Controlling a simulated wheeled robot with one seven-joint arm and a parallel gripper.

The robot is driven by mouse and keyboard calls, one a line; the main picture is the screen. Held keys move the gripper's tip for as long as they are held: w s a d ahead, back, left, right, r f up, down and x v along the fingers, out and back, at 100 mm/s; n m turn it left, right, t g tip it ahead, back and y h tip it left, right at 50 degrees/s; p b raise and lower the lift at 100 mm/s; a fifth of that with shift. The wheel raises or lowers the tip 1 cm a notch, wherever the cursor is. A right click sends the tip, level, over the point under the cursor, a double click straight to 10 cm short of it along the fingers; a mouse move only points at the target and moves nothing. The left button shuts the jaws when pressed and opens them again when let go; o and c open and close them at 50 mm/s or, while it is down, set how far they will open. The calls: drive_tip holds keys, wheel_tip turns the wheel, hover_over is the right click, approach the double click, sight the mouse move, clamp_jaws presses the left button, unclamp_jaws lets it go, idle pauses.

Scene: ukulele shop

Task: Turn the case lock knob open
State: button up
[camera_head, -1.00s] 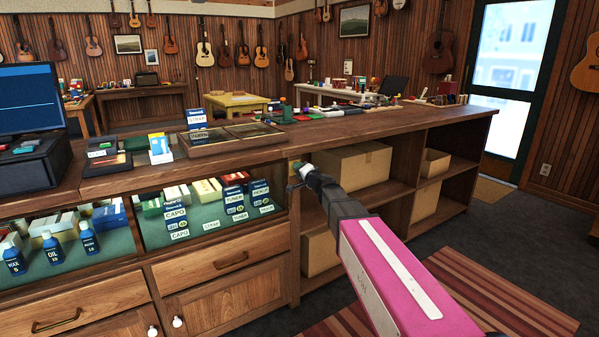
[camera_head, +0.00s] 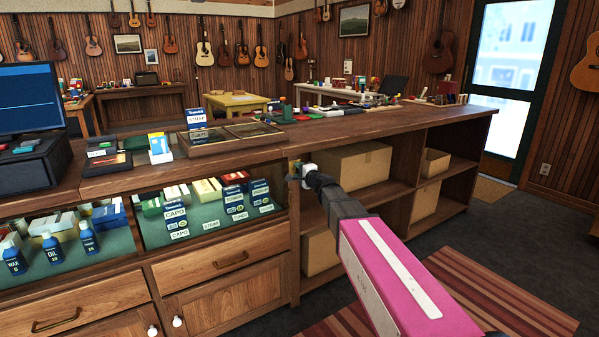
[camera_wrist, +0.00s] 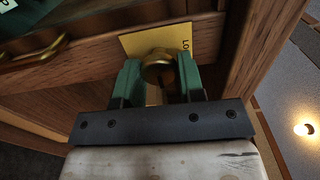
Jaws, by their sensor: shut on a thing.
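The case lock knob is a round brass knob (camera_wrist: 157,66) on the wooden front of the display case. A yellow label plate (camera_wrist: 130,44) sits behind it, its lettering partly covered. In the wrist view my gripper (camera_wrist: 159,78) has its two green fingers on either side of the knob, shut on it. The label and case front look tilted in that view. In the head view my gripper (camera_head: 300,171) is at the post right of the glass case (camera_head: 215,215), and it hides most of the knob.
A curved brass handle (camera_wrist: 37,50) lies left of the knob in the wrist view. The wooden counter top (camera_head: 360,128) overhangs above my gripper. Open shelves with cardboard boxes (camera_head: 352,166) are to the right. A striped rug (camera_head: 490,300) covers the floor in front.

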drive_tip(key=o, duration=0.9)
drive_tip(key=v, duration=1.1)
drive_tip(key=shift+w+f, duration=0.1)
